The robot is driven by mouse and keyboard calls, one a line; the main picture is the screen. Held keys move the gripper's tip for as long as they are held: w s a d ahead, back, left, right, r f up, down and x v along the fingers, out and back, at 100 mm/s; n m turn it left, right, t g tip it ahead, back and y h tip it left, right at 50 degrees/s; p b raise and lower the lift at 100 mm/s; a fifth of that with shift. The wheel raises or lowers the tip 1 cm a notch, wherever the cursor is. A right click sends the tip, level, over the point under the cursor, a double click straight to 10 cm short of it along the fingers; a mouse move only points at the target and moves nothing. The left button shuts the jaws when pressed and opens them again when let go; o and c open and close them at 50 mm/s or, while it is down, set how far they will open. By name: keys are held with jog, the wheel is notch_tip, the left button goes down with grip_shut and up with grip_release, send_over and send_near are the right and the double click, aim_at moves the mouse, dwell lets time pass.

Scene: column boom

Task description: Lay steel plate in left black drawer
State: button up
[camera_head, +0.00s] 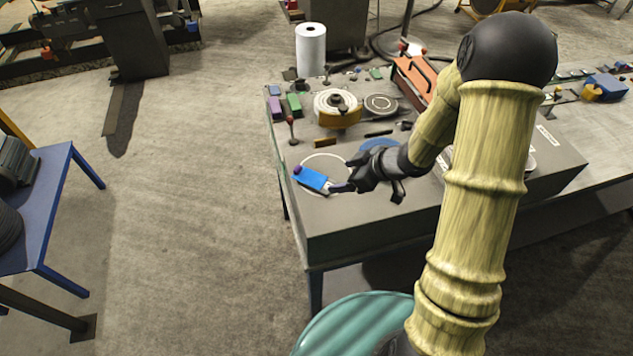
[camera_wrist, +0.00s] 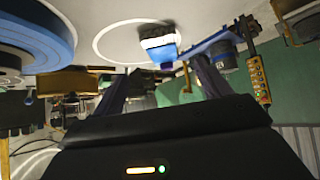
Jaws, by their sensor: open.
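My gripper (camera_head: 360,178) is open over the front left part of the workbench. Its two dark fingers also show in the wrist view (camera_wrist: 162,82), with nothing seen between them. A blue piece with a white and black end also shows ahead of the fingers in the wrist view (camera_wrist: 160,45). I cannot pick out a steel plate or a black drawer with certainty in either view.
A blue table (camera_head: 60,205) stands at the left. The floor (camera_head: 190,200) between is clear.

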aim_at(317, 180)
jog(key=x, duration=0.4)
jog(key=shift+d, duration=0.1)
jog(key=x, duration=0.1)
jog(key=p+x, duration=0.1)
jog(key=x, duration=0.2)
jog(key=shift+a+r+p, duration=0.15)
jog(key=shift+a+p, duration=0.2)
jog(key=shift+a, duration=0.1)
jog(key=shift+w+a+f, duration=0.15)
jog(key=shift+a+f, duration=0.05)
jog(key=shift+f, duration=0.1)
jog(key=shift+c, duration=0.3)
grip_shut()
jog(key=shift+r, duration=0.1)
